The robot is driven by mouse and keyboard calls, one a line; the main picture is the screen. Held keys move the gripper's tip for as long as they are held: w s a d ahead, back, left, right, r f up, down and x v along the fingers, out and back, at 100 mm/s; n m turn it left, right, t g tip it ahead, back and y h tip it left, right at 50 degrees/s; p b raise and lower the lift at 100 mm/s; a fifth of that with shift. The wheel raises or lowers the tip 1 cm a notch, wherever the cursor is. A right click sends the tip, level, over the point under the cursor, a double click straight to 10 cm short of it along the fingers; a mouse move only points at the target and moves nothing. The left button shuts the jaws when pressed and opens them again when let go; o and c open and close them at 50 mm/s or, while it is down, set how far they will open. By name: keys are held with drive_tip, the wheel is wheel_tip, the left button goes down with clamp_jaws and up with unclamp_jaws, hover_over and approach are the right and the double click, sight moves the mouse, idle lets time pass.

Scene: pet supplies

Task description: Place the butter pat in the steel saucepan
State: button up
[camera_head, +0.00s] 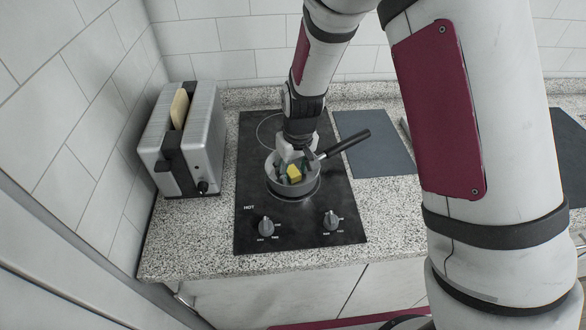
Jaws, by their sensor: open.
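The steel saucepan (293,190) stands on the black cooktop, with its dark handle (348,142) pointing to the upper right. The butter pat (294,174) is a small yellow block seen within the pan's opening. My gripper (290,172) reaches down from above into the pan's mouth, with its fingers around or beside the butter. The fingers are open. They are small in this view, and I cannot tell whether they touch the butter or whether it rests on the pan's bottom.
The black cooktop (255,222) has two knobs at its front. A steel toaster (205,135) with a bread slice (180,108) stands to the left by the tiled wall. A dark grey board (385,158) lies to the right. Speckled counter (195,235) is clear at the front left.

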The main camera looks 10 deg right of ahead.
sight(296, 175)
drive_tip(key=s+d+r+m+t, duration=0.1)
drive_tip(key=s+d+r, duration=0.2)
drive_tip(key=r, duration=0.5)
drive_tip(key=s+d+r, duration=0.2)
drive_tip(key=s+r, duration=0.2)
drive_tip(key=r, duration=0.4)
drive_tip(key=s+d+r+m+t, duration=0.1)
drive_tip(key=s+d+r, duration=0.2)
drive_tip(key=r, duration=0.5)
drive_tip(key=s+d+r+m+t, duration=0.1)
drive_tip(key=s+d+r, duration=0.1)
drive_tip(key=s, duration=0.5)
drive_tip(key=s+d+r+m, duration=0.1)
drive_tip(key=s+d+r, duration=0.2)
drive_tip(key=s, duration=0.3)
drive_tip(key=shift+s+d+r+t+h+b, duration=0.25)
drive_tip(key=shift+s+d+t+h+b, duration=0.05)
drive_tip(key=shift+s+d+t+h, duration=0.15)
drive_tip(key=shift+o, duration=0.3)
drive_tip(key=shift+w, duration=0.1)
